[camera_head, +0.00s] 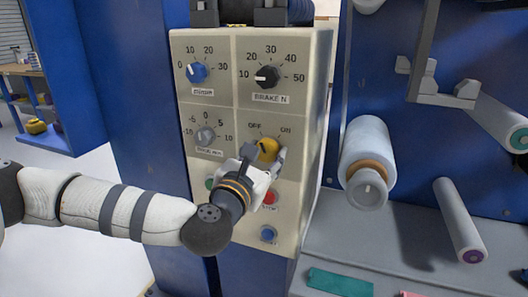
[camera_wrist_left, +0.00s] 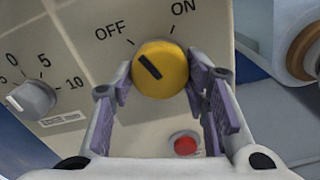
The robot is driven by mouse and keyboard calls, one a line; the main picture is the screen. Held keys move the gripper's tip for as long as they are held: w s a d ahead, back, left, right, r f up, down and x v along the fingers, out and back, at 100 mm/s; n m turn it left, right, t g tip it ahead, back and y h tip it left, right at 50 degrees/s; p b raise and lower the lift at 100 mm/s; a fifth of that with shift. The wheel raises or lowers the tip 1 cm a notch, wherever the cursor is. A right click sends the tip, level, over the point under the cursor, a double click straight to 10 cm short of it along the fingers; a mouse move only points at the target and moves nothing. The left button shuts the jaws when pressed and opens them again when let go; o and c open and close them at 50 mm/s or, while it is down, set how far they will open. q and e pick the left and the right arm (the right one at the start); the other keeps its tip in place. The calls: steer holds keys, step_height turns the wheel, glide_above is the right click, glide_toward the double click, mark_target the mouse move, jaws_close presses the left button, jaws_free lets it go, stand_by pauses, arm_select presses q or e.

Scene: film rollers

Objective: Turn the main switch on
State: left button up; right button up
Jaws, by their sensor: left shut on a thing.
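The main switch is a round yellow knob (camera_head: 268,149) on the lower right of the beige control panel (camera_head: 222,123), with OFF and ON printed above it. It fills the middle of the left wrist view (camera_wrist_left: 160,69), where its black pointer line slants up and left towards OFF. My left gripper (camera_head: 264,158) is at the knob, with one finger on each side; it also shows in the left wrist view (camera_wrist_left: 163,90). The fingers are shut on the knob. My right gripper is not in either view.
Other dials sit close by: a blue one (camera_head: 197,72), a black one (camera_head: 267,77) and a grey one (camera_head: 205,136). A red button (camera_head: 270,197) and a blue button (camera_head: 268,233) lie below the knob. A film roll (camera_head: 367,150) stands out right of the panel.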

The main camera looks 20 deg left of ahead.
arm_select(q)
steer(key=m+p, duration=0.1)
steer(key=m, duration=0.1)
steer(key=m+p, duration=0.1)
steer(key=m, duration=0.1)
steer(key=m+p, duration=0.1)
steer(key=m, duration=0.1)
steer(key=shift+r, duration=0.25)
steer(key=m+p, duration=0.1)
steer(key=m, duration=0.3)
steer(key=shift+a, duration=0.1)
steer(key=shift+f+m+p, duration=0.1)
steer(key=shift+m+p, duration=0.3)
steer(key=shift+m, duration=0.2)
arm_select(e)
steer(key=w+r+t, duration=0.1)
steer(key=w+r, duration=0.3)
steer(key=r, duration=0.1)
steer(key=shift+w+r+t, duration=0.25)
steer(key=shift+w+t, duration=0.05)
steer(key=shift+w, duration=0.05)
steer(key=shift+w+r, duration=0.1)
arm_select(q)
steer(key=shift+m, duration=0.3)
steer(key=o, duration=1.1)
steer(key=shift+o, duration=0.2)
steer(key=s, duration=1.2)
steer(key=shift+a, duration=0.25)
